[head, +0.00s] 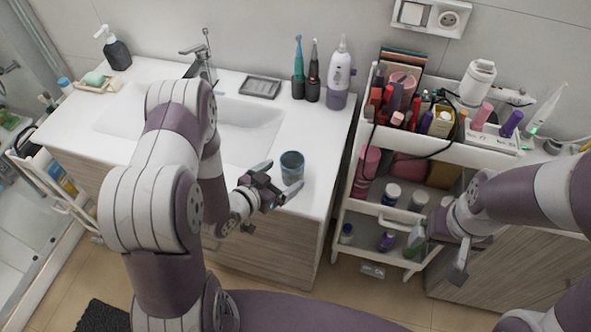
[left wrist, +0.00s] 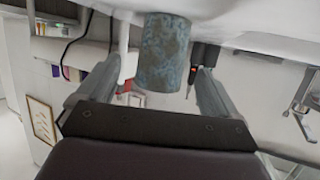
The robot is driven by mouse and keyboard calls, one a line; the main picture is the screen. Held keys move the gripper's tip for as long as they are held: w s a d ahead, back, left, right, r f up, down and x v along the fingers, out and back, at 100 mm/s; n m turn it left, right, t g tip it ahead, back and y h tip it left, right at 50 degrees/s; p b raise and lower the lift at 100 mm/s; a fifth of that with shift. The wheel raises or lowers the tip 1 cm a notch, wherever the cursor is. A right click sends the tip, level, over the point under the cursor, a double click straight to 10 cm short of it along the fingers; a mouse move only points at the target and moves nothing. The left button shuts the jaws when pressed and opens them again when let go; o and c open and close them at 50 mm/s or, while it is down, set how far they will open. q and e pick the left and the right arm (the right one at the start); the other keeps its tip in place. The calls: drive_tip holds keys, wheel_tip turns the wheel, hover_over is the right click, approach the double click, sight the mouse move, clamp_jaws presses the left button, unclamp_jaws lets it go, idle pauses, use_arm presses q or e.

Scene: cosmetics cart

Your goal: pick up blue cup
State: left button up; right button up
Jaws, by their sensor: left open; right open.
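The blue cup (head: 292,166) stands upright on the white counter, near its front edge and right of the sink. It is blue-grey and mottled, and it also shows in the left wrist view (left wrist: 164,55), between and ahead of the fingers. My left gripper (head: 277,179) is open at the cup's near left side, with the fingers spread toward it. In the left wrist view the left gripper (left wrist: 150,90) has a finger on each side of the cup; I cannot tell whether they touch it. My right gripper (head: 438,254) is open and empty, in front of the cart's lower shelves.
A white cart (head: 431,150) full of cosmetics stands right of the counter (head: 328,140). Behind the cup are a black tray (head: 260,87), electric toothbrushes (head: 298,75) and a white-purple bottle (head: 340,75). The sink (head: 240,125) and faucet (head: 203,62) lie to the left.

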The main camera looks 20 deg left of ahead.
sight(299, 163)
use_arm(q)
drive_tip(key=p+x, duration=0.1)
drive_tip(key=x, duration=0.4)
drive_tip(key=shift+w+a+p, duration=0.1)
drive_tip(key=shift+a+p, duration=0.05)
drive_tip(key=shift+p, duration=0.15)
drive_tip(key=shift+w, duration=0.2)
drive_tip(key=shift+d, duration=0.25)
drive_tip(key=shift+c, duration=0.3)
drive_tip(key=shift+s+a, duration=0.1)
drive_tip(key=shift+a, duration=0.05)
drive_tip(key=c, duration=1)
drive_tip(key=shift+r, duration=0.1)
